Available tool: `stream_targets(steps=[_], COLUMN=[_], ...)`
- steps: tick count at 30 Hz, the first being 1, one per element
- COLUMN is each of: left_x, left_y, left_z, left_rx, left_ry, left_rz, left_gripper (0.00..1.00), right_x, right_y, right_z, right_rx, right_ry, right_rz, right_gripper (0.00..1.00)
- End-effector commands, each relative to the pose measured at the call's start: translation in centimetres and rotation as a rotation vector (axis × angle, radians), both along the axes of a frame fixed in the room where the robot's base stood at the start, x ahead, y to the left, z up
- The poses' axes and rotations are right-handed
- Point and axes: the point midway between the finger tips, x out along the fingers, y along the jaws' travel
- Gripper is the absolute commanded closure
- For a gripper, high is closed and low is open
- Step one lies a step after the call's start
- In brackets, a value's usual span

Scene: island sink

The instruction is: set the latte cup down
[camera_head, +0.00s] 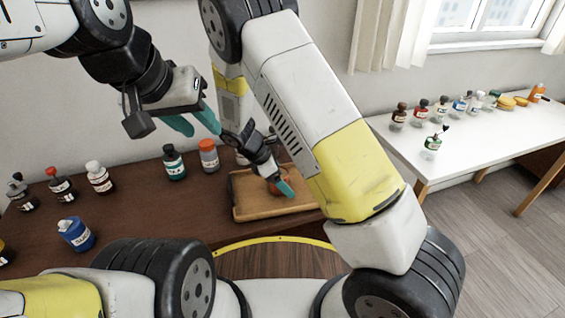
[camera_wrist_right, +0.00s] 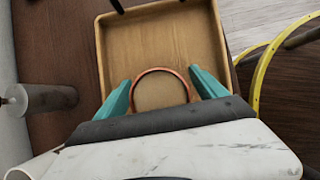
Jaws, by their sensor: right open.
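The latte cup shows in the right wrist view as a round orange-brown rim (camera_wrist_right: 160,70), seen from above. In the head view only a small reddish part of the cup (camera_head: 283,185) shows behind my right gripper (camera_head: 280,187). The cup is at the wooden tray (camera_head: 245,212); I cannot tell whether its base touches the tray floor. My right gripper's teal fingers (camera_wrist_right: 163,90) are open, one on each side of the cup. My left gripper (camera_head: 200,124) is raised above the brown table, its teal fingers apart and nothing visible between them.
A teal-labelled bottle (camera_head: 174,162) and an orange-capped bottle (camera_head: 209,156) stand left of the tray. More bottles, including a blue one (camera_head: 76,234), stand farther left. A white table (camera_head: 470,140) at right holds several small bottles.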

Motion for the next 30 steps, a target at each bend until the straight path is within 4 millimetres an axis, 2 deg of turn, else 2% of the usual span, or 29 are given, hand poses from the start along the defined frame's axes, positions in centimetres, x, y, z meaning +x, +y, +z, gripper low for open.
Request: stream_targets(steps=[5,8,22,27,30], left_x=[0.0,0.0,0.0,0.0,0.0], left_y=[0.0,0.0,0.0,0.0,0.0], left_z=[0.0,0.0,0.0,0.0,0.0], left_rx=[0.000,0.000,0.000,0.000,0.000], left_ry=[0.000,0.000,0.000,0.000,0.000], left_rz=[0.000,0.000,0.000,0.000,0.000], left_gripper=[0.62,0.62,0.62,0.62,0.62], right_x=[0.0,-0.1,-1.3,-1.6,-1.7], right_y=[0.0,0.5,4.9,5.5,5.0], right_z=[0.3,1.1,9.1,10.5,11.7], right_rx=[0.000,0.003,0.003,0.003,0.035], right_ry=[-0.001,-0.002,-0.002,-0.002,-0.012], right_rz=[0.000,0.001,0.001,-0.002,-0.045], right_gripper=[0.19,0.19,0.19,0.19,0.19])
